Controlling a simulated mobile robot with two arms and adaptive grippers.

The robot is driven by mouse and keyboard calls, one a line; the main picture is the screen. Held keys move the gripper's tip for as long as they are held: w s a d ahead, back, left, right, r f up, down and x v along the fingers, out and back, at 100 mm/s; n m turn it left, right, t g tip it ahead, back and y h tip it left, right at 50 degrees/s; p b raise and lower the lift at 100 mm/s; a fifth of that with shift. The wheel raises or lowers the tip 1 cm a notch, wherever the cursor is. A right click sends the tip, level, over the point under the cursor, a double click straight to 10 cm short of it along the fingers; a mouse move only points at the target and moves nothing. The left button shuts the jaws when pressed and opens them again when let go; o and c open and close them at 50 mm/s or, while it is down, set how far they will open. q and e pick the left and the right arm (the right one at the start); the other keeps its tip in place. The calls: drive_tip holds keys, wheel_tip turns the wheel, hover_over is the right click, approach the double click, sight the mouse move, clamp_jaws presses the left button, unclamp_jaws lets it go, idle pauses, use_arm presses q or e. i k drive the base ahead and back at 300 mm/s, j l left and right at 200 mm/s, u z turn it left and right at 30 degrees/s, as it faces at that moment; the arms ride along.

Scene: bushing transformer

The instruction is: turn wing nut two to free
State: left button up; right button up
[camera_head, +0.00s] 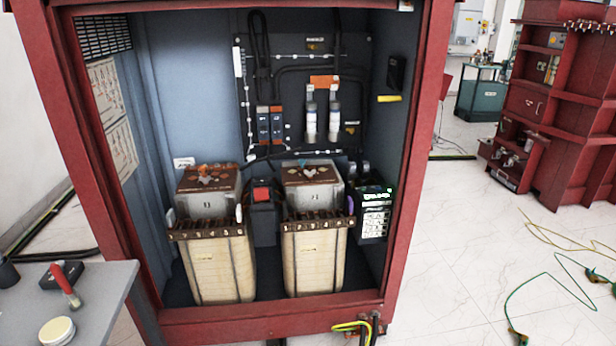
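Two transformer units stand side by side inside an open red cabinet. The left unit (215,262) and the right unit (315,257) have pale wrapped lower bodies, dark numbered strips and grey boxes with brown tops. Small coloured fittings sit on the left top (205,180) and the right top (307,173). They are too small for me to tell which is wing nut two, or how tight it is. Neither of my grippers is in view.
The red cabinet frame (419,150) borders the opening on both sides, with a sill (270,318) below. A grey table (100,300) at lower left holds a red-handled brush (66,285) and a round tin (57,331). Cables (545,275) lie on the right floor.

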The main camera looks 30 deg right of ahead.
sight(309, 175)
drive_tip(key=i+l+z, duration=0.2)
drive_tip(key=i+z, duration=0.2)
drive_tip(key=i, duration=0.45)
drive_tip(key=i+z, duration=0.4)
drive_tip(key=i, duration=0.45)
